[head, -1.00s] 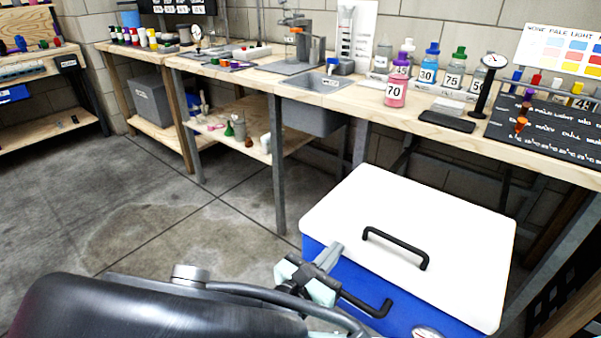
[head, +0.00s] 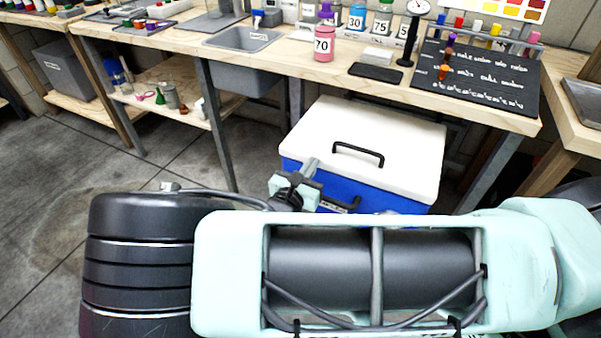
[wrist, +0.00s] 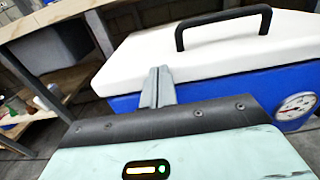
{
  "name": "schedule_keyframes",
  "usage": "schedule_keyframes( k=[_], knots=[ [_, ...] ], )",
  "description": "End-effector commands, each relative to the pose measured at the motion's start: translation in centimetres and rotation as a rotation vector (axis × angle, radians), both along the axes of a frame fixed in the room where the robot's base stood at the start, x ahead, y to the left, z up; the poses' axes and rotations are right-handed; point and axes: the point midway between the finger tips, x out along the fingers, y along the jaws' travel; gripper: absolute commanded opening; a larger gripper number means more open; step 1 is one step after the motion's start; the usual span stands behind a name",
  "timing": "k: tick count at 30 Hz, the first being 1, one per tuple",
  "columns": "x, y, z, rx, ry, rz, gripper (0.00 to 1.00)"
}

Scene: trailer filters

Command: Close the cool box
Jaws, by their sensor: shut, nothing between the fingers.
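The cool box stands on the floor under the workbench, with a blue body (head: 375,194) and a white lid (head: 390,130) that has a black handle (head: 358,152) on top. The lid lies flat on the body with no gap that I can see. My gripper (head: 311,168) is shut and empty at the box's near left corner. In the wrist view my gripper's fingers (wrist: 158,82) point toward the front left edge of the lid (wrist: 215,55); I cannot tell whether they touch it. A round gauge (wrist: 295,106) sits on the box's front. My arm hides the lower front of the box.
A wooden workbench (head: 330,75) runs behind and above the box, with a pink bottle (head: 323,46), a black board (head: 480,78) and a grey sink (head: 243,38). Its metal legs (head: 218,130) stand left of the box. The floor (head: 60,190) on the left is clear.

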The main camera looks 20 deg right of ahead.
Motion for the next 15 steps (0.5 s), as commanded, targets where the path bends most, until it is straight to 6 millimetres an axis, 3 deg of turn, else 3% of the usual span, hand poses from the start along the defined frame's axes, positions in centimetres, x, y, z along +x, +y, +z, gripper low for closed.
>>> schedule_keyframes(
  k=[15],
  knots=[
    [7.0, -7.2, 0.2, -0.002, -0.001, -0.004, 0.0]
  ],
)
